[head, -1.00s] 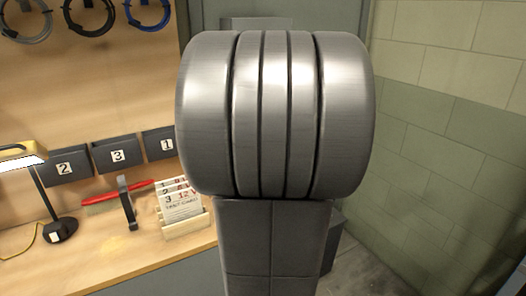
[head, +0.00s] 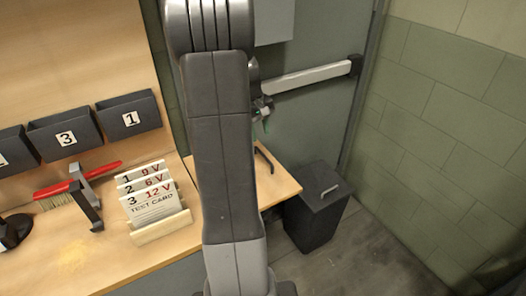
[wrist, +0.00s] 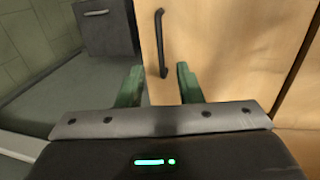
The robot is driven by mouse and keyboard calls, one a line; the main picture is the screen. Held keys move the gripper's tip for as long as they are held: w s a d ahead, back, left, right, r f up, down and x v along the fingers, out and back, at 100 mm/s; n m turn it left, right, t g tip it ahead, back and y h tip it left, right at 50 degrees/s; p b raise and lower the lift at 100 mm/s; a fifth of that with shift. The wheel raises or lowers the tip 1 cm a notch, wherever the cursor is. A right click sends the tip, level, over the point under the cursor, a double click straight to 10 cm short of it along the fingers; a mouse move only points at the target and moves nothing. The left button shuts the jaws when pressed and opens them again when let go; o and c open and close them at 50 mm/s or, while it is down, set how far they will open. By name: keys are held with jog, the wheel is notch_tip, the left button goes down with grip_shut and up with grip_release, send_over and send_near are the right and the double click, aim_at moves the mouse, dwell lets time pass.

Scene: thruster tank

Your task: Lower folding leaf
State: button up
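The folding leaf (head: 283,187) is a light wooden board at the right end of the bench. It looks raised, about level with the bench top. A dark bar handle (head: 264,158) stands on it; in the wrist view the leaf (wrist: 225,50) fills the right and its handle (wrist: 161,42) lies just beyond my fingers. My gripper (head: 263,118) hangs above and behind the leaf in the head view, partly hidden by my arm. In the wrist view my gripper (wrist: 159,84) has its green fingers apart, with nothing between them, roughly in line with the handle.
A dark bin (head: 317,208) stands on the floor right of the leaf. A door with a push bar (head: 306,77) is behind. The bench (head: 75,255) holds test cards (head: 153,190), a red brush (head: 95,176) and a metal bracket (head: 86,200). Floor right of the bin is clear.

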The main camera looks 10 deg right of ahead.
aim_at(266, 158)
jog(key=f, duration=0.3)
jog(key=d+f, duration=0.1)
jog(key=f, duration=0.3)
jog(key=w+d+f, duration=0.1)
jog(key=f, duration=0.2)
jog(key=shift+f+p, duration=0.3)
jog(key=shift+p, duration=0.05)
grip_shut()
